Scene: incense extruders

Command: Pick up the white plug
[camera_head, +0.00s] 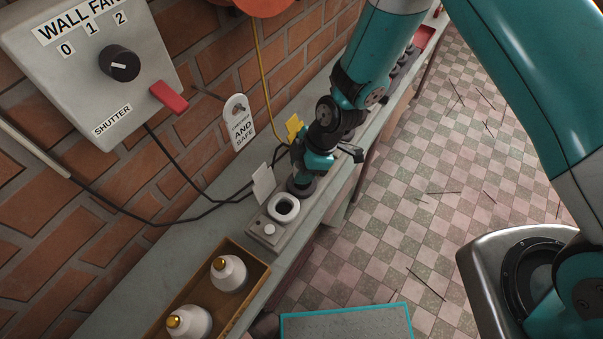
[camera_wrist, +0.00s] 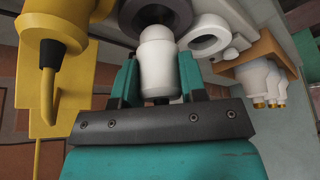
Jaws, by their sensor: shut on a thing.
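In the wrist view a white plug (camera_wrist: 159,65) with a rounded, narrower far end stands between the two teal fingers of my gripper (camera_wrist: 158,80). My gripper is shut on it. The plug's far end overlaps a dark round ring (camera_wrist: 176,13); I cannot tell whether it sits inside it. In the head view my gripper (camera_head: 302,177) points down at the ring at the far end of a grey block (camera_head: 262,232), and it hides the held plug there.
A white ring (camera_head: 286,208) stands on the block beside my gripper. A wooden tray (camera_head: 254,264) holds white pieces with gold tips (camera_head: 229,273). A white card (camera_head: 263,184) and a yellow fitting (camera_head: 294,128) stand close by the brick wall. Dark cables run along the wall.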

